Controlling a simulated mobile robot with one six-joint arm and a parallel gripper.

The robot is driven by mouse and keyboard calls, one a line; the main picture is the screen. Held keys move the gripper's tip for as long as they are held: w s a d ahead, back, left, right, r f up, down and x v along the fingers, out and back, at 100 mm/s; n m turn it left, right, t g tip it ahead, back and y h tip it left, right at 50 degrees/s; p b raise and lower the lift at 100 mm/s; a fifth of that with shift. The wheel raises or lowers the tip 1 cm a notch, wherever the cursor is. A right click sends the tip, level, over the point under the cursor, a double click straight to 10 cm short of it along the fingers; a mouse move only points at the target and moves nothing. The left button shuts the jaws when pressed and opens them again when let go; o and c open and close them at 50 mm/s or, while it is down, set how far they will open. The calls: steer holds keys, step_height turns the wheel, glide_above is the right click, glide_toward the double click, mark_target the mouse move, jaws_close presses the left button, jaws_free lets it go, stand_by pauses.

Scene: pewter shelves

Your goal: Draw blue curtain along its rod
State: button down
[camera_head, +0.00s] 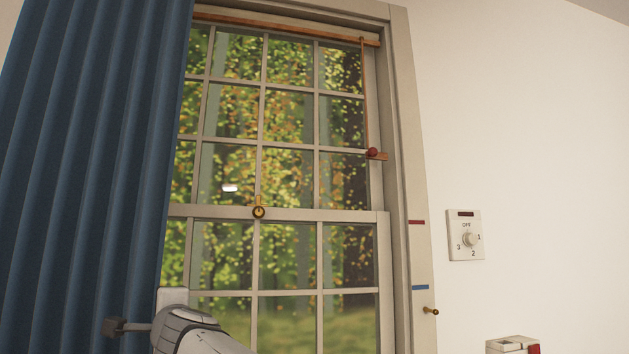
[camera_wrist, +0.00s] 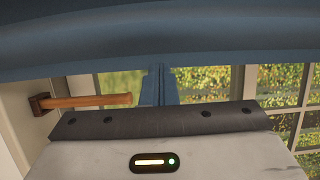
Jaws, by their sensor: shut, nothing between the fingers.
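The blue curtain (camera_head: 90,150) hangs in folds at the left of the head view and covers the left part of the window. Its top runs out of the picture, and I cannot make out its rod. In the wrist view, blue cloth (camera_wrist: 160,40) crosses the top of the picture. My gripper (camera_wrist: 159,76) shows there as two narrow bluish fingers side by side, shut and empty, just below or against the cloth. I cannot tell whether they touch it. In the head view my arm is at the bottom, and my fingertips cannot be made out.
The window (camera_head: 290,180) has a wooden bar (camera_head: 285,25) at its top, with a cord and red ball (camera_head: 372,152) at right. A brass latch (camera_head: 259,211) is mid-window. A dial (camera_head: 465,236) is on the right wall. A wooden peg (camera_wrist: 88,101) sticks out left of my fingers.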

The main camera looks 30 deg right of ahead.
steer(key=a, duration=0.2)
steer(key=w+a, duration=0.1)
steer(key=a, duration=0.2)
steer(key=w+a+b, duration=0.1)
steer(key=a, duration=0.2)
steer(key=shift+a, duration=0.15)
glide_toward(115, 313)
steer(key=shift+s+d+p, duration=0.2)
steer(key=shift+d+p, duration=0.15)
stand_by(0.4)
